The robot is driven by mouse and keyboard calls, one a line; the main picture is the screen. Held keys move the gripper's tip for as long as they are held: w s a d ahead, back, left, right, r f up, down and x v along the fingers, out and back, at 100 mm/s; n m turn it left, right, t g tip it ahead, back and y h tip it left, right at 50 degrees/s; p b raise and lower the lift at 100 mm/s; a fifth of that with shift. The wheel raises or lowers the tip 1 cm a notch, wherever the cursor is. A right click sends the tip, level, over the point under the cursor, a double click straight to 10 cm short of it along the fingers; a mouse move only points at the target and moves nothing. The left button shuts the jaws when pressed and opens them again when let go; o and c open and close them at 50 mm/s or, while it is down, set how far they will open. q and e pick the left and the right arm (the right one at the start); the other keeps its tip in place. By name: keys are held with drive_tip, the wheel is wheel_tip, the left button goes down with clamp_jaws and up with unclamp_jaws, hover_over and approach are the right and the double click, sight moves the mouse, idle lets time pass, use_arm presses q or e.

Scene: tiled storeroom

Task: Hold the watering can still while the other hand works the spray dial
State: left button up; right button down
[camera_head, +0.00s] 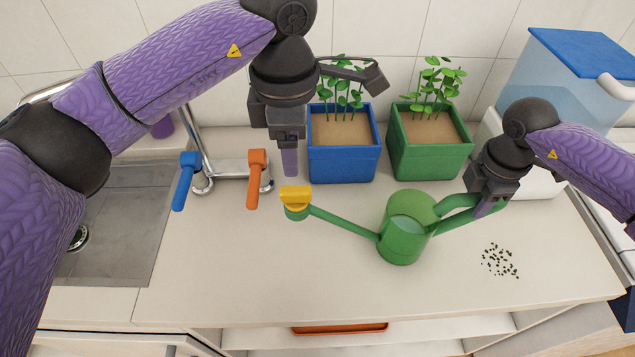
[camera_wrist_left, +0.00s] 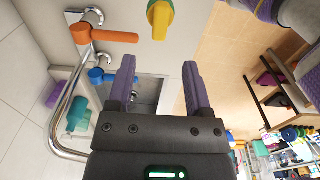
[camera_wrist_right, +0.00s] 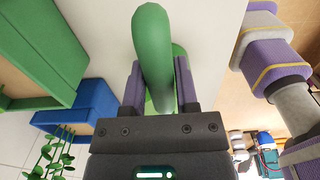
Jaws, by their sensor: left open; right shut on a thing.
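A green watering can (camera_head: 400,243) stands upright on the counter, its spout reaching left to a yellow spray dial (camera_head: 295,195). My right gripper (camera_head: 486,208) is shut on the can's handle at the right; the green handle (camera_wrist_right: 153,50) shows between its fingers in the right wrist view. My left gripper (camera_head: 290,163) is open and empty, pointing down just above and behind the dial, apart from it. In the left wrist view the dial (camera_wrist_left: 160,16) is at the top edge, beyond the open fingers (camera_wrist_left: 158,85).
A blue planter (camera_head: 343,165) and a green planter (camera_head: 432,160) with seedlings stand behind the can. A faucet with a blue lever (camera_head: 186,180) and an orange lever (camera_head: 256,178) stands left by the sink (camera_head: 115,235). Dark seeds (camera_head: 498,262) lie right of the can.

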sight(295, 189)
use_arm(q)
wheel_tip(295, 189, down, 9)
drive_tip(key=shift+r, duration=0.2)
clamp_jaws()
